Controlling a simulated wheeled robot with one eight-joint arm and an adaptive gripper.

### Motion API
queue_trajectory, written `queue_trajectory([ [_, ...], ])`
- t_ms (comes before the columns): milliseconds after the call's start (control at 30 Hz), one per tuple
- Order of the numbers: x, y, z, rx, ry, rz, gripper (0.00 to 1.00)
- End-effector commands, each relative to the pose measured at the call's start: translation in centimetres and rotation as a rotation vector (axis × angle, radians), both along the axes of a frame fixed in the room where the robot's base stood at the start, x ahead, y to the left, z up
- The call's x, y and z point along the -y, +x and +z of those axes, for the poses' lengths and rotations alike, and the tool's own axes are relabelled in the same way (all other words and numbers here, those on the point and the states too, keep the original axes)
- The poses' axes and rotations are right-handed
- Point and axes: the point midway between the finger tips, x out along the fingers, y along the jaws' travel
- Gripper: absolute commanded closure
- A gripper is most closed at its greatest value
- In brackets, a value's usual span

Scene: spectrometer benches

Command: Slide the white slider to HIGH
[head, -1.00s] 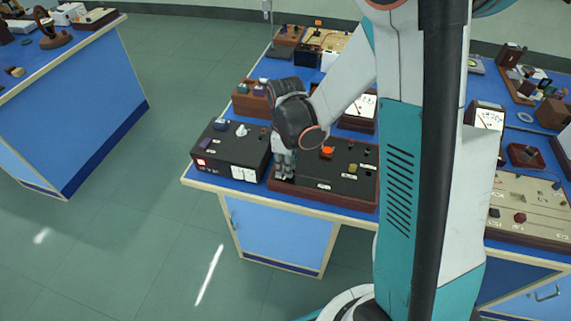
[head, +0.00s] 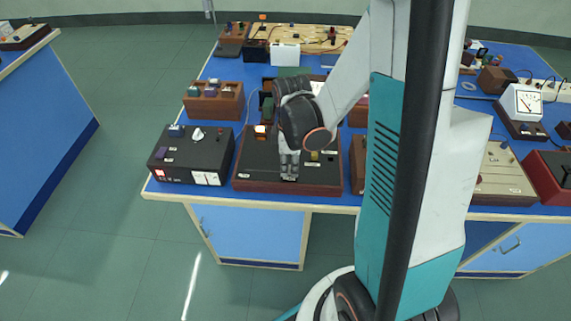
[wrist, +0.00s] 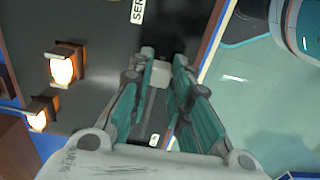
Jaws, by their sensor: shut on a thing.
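A dark control board (head: 262,170) with a red-brown frame lies near the front edge of the blue bench. My gripper (head: 289,177) points down at the front middle of this board. In the wrist view my gripper (wrist: 164,82) is shut on the white slider (wrist: 160,75), a small pale block between the fingertips. The slider is hidden by my gripper in the head view. A white label (wrist: 138,12), partly cut off and starting "SER", lies on the board. Another label (wrist: 153,140) shows by the fingers. No HIGH mark is readable.
Two glowing lamps, a nearer one (wrist: 62,68) and another (wrist: 38,118), stand on the board beside my gripper. A black box with a white knob (head: 197,134) stands to the left. A wooden block (head: 212,100) is behind. Floor is open in front of the bench.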

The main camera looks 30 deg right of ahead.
Motion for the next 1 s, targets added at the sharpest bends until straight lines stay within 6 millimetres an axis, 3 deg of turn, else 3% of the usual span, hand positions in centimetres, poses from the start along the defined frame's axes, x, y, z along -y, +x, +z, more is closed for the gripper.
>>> queue_trajectory([
  [67, 0.3, -0.3, 0.0, -0.006, -0.008, -0.003, 1.0],
  [100, 0.3, -0.3, 0.0, -0.007, -0.008, -0.003, 0.73],
  [167, 0.3, -0.3, 0.0, -0.007, -0.008, -0.003, 0.62],
  [633, 0.2, -0.1, 0.8, -0.004, -0.005, -0.002, 0.62],
  [1000, 0.1, -0.2, 6.4, -0.005, -0.005, -0.002, 0.62],
])
